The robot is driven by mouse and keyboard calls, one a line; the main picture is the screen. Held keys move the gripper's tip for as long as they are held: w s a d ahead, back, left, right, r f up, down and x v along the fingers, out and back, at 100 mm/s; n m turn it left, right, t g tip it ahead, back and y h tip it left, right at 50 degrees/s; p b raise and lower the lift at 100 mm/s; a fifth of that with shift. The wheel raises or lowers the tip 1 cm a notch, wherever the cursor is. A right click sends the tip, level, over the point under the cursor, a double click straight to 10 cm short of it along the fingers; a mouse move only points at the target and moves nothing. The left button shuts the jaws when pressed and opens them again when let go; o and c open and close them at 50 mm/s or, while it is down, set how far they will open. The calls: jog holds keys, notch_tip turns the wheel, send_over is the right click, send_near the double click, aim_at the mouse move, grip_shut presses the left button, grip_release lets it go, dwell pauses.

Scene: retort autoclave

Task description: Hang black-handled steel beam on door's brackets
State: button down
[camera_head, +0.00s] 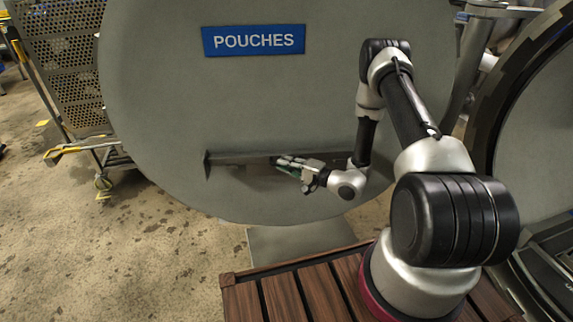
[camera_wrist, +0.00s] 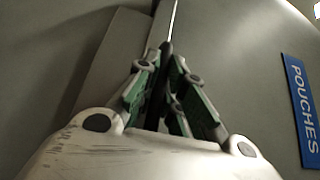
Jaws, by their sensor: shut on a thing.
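The steel beam (camera_head: 240,158) is a long dark bar, lying roughly level across the face of the big round grey door (camera_head: 160,90). My gripper (camera_head: 285,161) is at the middle of the beam, shut on its black handle. In the wrist view, my gripper's green-padded fingers (camera_wrist: 168,85) close around the dark handle (camera_wrist: 165,50), and the beam shows as a thin bright edge (camera_wrist: 173,15) beyond. A short black upright piece (camera_head: 207,166) shows at the beam's left end; I cannot tell whether it is a bracket. My arm hides part of the right end. Contact with any bracket is unclear.
A blue POUCHES sign (camera_head: 254,40) is on the door above the beam, and shows at right in the wrist view (camera_wrist: 301,108). A perforated metal cart (camera_head: 65,60) stands at left. The dark-rimmed vessel opening (camera_head: 500,110) is at right. Open floor (camera_head: 120,250) lies lower left.

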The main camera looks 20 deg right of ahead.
jog(key=c, duration=1.4)
grip_release()
jog(key=shift+c, duration=0.2)
jog(key=shift+f, duration=0.1)
